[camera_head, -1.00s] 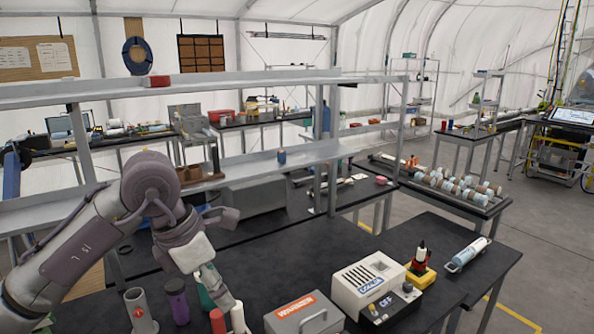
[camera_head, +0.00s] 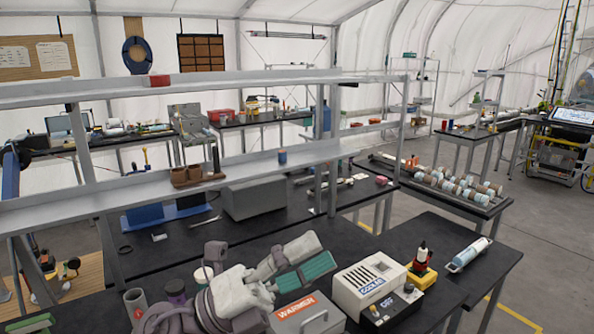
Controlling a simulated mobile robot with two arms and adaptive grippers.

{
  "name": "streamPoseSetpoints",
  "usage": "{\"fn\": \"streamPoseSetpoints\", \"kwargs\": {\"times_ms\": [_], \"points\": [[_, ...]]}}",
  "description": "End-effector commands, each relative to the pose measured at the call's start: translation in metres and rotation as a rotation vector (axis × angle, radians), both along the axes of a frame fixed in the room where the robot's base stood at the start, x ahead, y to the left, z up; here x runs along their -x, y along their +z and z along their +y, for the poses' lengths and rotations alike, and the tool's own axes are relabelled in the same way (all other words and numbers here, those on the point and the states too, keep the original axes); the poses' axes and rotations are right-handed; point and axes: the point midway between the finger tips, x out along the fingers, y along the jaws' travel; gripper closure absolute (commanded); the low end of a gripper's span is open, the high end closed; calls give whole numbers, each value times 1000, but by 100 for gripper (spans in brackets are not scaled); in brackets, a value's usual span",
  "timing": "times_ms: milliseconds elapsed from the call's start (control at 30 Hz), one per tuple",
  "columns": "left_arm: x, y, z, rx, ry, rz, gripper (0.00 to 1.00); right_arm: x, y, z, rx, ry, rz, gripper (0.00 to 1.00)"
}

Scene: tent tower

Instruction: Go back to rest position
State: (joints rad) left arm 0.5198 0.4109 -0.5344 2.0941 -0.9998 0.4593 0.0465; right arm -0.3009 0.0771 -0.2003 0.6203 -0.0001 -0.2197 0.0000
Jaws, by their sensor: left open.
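My left gripper (camera_head: 318,254) is low over the near black table, its fingers pointing right and slightly up in the picture. It is open, with a ribbed green surface showing on the lower finger, and I see nothing between the fingers. It is behind the grey warmer box (camera_head: 310,318) and left of the white device (camera_head: 366,285); I cannot tell if it touches anything. My left arm is folded in at the bottom centre. My right gripper is not in view.
A grey shelf (camera_head: 110,200) runs behind the table. The grey floor at right is open.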

Motion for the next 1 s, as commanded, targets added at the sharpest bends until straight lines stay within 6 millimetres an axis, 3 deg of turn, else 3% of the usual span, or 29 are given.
{"fn": "streamPoseSetpoints", "kwargs": {"times_ms": [67,167,267,300,400,467,600,700,800,1000], "points": [[-21,-1,30,206,101,205,42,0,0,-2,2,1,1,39],[-52,-23,75,429,247,476,42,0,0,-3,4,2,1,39],[-74,-72,122,612,411,766,42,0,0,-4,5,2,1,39],[-78,-98,140,673,480,884,42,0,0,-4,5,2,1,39],[-74,-166,175,789,640,1164,42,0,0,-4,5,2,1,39],[-63,-208,191,837,734,1325,42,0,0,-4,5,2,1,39],[-14,-297,215,900,939,1685,42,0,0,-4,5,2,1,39],[28,-344,222,906,1058,1896,42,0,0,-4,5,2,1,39],[67,-374,225,895,1152,2062,42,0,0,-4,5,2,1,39],[138,-412,224,842,1297,2328,42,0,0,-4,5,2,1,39]]}}
